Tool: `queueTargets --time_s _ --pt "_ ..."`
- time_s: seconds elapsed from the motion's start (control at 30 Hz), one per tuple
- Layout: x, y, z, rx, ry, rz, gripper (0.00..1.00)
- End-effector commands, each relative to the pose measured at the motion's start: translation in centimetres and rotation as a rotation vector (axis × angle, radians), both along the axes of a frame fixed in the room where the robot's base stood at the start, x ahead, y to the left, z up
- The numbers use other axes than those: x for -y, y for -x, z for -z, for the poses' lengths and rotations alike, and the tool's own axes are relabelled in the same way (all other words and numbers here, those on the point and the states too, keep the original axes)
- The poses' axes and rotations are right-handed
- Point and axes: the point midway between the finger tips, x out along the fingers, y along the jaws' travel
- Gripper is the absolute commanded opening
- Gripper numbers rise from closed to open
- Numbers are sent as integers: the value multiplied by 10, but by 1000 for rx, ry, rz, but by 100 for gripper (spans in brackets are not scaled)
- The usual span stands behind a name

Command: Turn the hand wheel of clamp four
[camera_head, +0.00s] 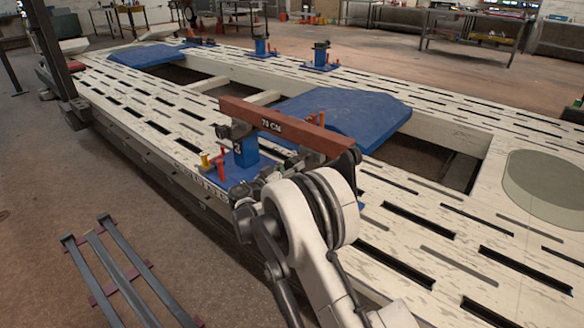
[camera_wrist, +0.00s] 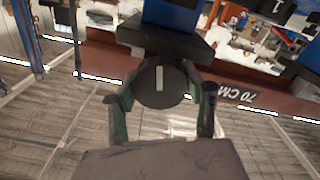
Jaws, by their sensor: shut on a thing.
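In the wrist view, my gripper (camera_wrist: 162,95) has its two fingers on either side of a dark round hand wheel (camera_wrist: 160,86) with a pale stripe, and is shut on it. The wheel sits against the dark jaw block of a blue clamp (camera_wrist: 176,12). In the head view this near clamp (camera_head: 240,150) stands upright on the bench's near edge. My wrist and arm hide the wheel and fingertips there. No clamp number is readable.
A red-brown beam marked "70 CM" (camera_head: 265,124) runs across the clamp top, close to my wrist; it also shows in the wrist view (camera_wrist: 100,60). Blue panels (camera_head: 345,115) lie on the slotted bench (camera_head: 140,95). Two other blue clamps (camera_head: 321,58) (camera_head: 261,46) stand along the far edge.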

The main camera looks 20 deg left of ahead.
Motion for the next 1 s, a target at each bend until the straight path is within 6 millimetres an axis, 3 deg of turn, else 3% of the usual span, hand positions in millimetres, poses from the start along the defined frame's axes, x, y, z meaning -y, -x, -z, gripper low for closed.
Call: queueTargets --time_s 0.47,0.5,0.6,1.0 --pt "0 0 0 3 -10 -1 19" --pt "0 0 0 3 -10 -1 51" --pt "0 0 0 4 -10 0 64" --pt "-3 7 0 3 -10 -1 66"
